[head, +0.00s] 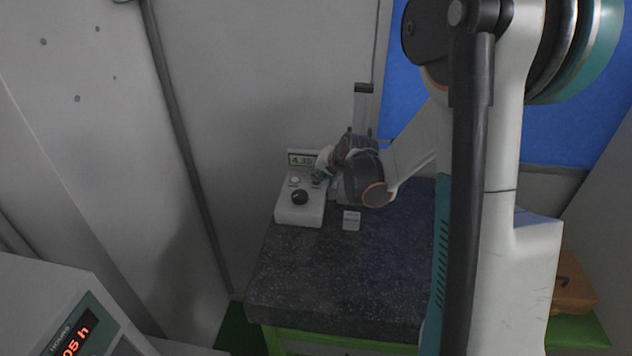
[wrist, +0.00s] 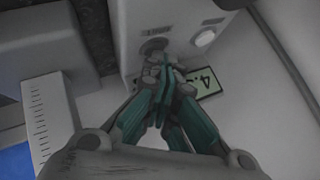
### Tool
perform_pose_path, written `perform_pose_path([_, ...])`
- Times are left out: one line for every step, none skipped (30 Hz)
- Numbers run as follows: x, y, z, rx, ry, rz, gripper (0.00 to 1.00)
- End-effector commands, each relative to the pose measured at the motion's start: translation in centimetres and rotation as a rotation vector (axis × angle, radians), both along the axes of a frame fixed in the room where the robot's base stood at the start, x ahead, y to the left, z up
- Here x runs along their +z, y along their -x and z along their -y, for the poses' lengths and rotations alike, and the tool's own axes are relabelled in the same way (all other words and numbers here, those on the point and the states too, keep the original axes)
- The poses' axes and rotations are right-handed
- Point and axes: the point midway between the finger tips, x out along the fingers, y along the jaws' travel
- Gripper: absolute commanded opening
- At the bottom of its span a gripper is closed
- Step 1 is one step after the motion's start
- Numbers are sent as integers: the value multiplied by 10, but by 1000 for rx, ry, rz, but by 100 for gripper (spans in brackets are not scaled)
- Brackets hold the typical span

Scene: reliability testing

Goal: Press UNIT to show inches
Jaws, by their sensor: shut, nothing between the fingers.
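A white measuring unit (head: 300,212) stands at the back left of the dark stone table. Its lit display (head: 301,159) reads about 4.35; no unit sign is legible. My gripper (head: 319,178) is shut and empty at the unit's upper right. In the wrist view, my teal fingertips (wrist: 168,66) are close to a grey round button (wrist: 153,46), partly covering it. I cannot tell whether they touch. Button labels are unreadable. The display (wrist: 208,82) is partly hidden by the fingers.
A gauge column (head: 363,105) rises behind my wrist; its scale (wrist: 44,115) shows in the wrist view. A small white block (head: 351,220) sits on the stone table (head: 330,285), whose front is clear. Another device (head: 60,310) stands lower left, an orange case (head: 573,288) lower right.

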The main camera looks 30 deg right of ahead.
Motion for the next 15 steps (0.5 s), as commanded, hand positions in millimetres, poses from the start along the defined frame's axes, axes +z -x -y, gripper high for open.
perform_pose_path([2,0,1,-1,1,0,0])
perform_pose_path([4,0,1,-1,1,0,0])
perform_pose_path([6,1,1,-1,1,0,0])
perform_pose_path([8,1,1,-1,1,0,0])
perform_pose_path([9,1,1,-1,1,0,0])
perform_pose_path([11,1,2,-1,1,0,0])
perform_pose_path([13,1,2,-1,1,0,0])
perform_pose_path([14,1,2,-1,1,0,0])
perform_pose_path([15,1,2,-1,1,0,0])
perform_pose_path([15,1,2,-1,1,0,0])
perform_pose_path([15,1,2,-1,1,0,0])
perform_pose_path([15,1,2,-1,1,0,0])
perform_pose_path([15,1,2,-1,1,0,0])
perform_pose_path([15,0,2,-1,1,0,0])
perform_pose_path([15,1,2,-1,1,0,0])
